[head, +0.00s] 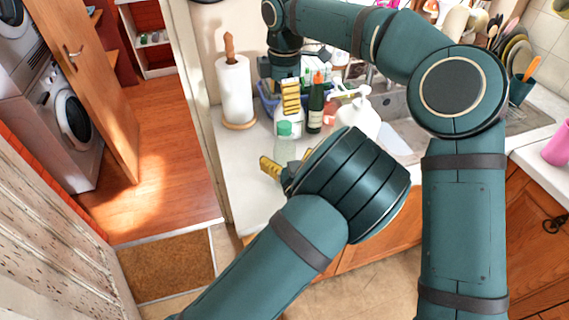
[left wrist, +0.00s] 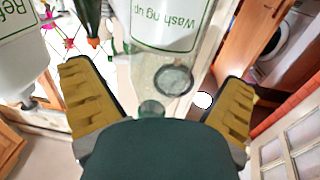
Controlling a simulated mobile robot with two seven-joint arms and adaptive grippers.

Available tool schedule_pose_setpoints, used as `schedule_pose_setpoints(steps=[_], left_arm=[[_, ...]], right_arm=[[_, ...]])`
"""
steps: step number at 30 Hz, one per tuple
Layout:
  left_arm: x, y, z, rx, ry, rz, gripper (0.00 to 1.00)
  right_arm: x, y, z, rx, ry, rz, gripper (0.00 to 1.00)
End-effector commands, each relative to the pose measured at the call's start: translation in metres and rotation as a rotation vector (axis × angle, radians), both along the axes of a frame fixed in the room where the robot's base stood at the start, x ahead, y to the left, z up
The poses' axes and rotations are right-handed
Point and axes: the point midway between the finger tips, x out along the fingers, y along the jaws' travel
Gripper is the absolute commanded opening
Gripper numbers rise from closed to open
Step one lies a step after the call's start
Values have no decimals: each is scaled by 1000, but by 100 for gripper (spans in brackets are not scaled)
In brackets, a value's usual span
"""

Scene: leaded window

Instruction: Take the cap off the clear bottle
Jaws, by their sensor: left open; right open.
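The clear bottle (head: 284,149) with its green cap (head: 284,128) stands upright on the counter in the head view. In the left wrist view a clear bottle (left wrist: 158,68) with a "Washing up" label hangs into the picture from above, its green end (left wrist: 150,108) partly hidden by my gripper's body. My left gripper (left wrist: 158,105) is open, with yellow fingers spread on either side of that end. In the head view it is low beside the clear bottle, mostly hidden by my arm. My right gripper (head: 291,95) is open behind and above the cap, clear of it; only one yellow pad shows plainly.
A dark green bottle (head: 315,108) and a white pump bottle (head: 357,115) stand close on the right. A paper towel roll (head: 235,92) stands at the back left. The sink (head: 400,125) lies to the right. Bare counter (head: 240,170) is free at the left.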

Motion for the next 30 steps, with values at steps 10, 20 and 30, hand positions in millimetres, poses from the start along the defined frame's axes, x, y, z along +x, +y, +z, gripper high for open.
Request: schedule_pose_setpoints(steps=[10, 20, 30], left_arm=[[19, 5, 0, 1, 0, 0, 100], [19, 5, 0, 1, 1, 0, 54], [19, 5, 0, 1, 1, 0, 0]], right_arm=[[0, 0, 0, 0, 0, 0, 67], [0, 0, 0, 0, 0, 0, 67], [0, 0, 0, 0, 0, -14, 67]])
